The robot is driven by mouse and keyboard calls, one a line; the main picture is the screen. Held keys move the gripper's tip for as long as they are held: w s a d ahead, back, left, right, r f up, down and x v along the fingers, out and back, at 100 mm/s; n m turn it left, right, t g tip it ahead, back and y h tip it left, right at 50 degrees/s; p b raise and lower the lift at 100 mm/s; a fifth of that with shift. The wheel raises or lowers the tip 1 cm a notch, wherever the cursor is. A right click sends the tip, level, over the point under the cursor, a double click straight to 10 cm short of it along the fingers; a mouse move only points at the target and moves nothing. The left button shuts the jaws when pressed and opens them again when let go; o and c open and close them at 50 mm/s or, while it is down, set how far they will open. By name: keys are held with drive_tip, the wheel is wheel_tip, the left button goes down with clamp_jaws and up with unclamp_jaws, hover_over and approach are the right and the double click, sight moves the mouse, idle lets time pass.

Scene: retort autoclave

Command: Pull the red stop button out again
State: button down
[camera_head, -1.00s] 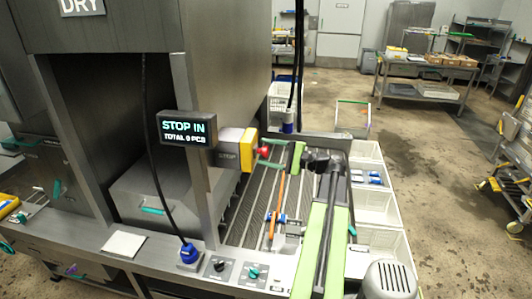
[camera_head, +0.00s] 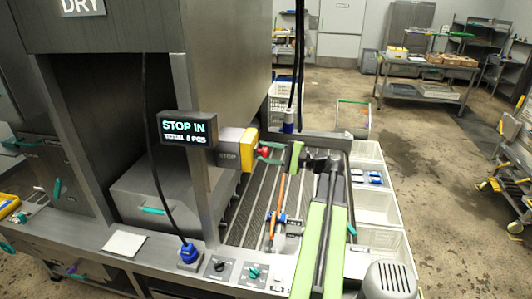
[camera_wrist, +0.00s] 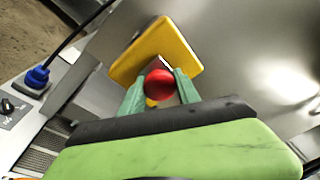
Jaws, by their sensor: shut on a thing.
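The red stop button (camera_head: 264,152) sticks out from the yellow face of its box (camera_head: 249,148), on the right side of the post. In the wrist view the red button (camera_wrist: 159,86) sits between the two green fingers of my gripper (camera_wrist: 159,90), in front of the yellow plate (camera_wrist: 157,50). My gripper (camera_head: 268,152) is shut on the button from the right in the head view. The display (camera_head: 187,129) reads "STOP IN" and a total of 0 pcs. The button's stem is mostly hidden.
The slatted conveyor bed (camera_head: 240,205) lies below my arm. White bins (camera_head: 376,208) line its right side. A black cable with a blue plug (camera_head: 189,252) hangs at the front, beside two panel knobs (camera_head: 252,272).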

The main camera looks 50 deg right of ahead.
drive_tip(key=shift+s, duration=0.1)
drive_tip(key=shift+s+d, duration=0.4)
drive_tip(key=shift+s, duration=0.15)
drive_tip(key=c, duration=1.2)
unclamp_jaws()
drive_tip(key=shift+f, duration=0.1)
drive_tip(key=shift+c, duration=0.2)
drive_tip(key=o, duration=0.4)
drive_tip(key=shift+s+d, duration=0.1)
drive_tip(key=shift+s, duration=0.05)
drive_tip(key=shift+c, duration=0.2)
drive_tip(key=v, duration=1.7)
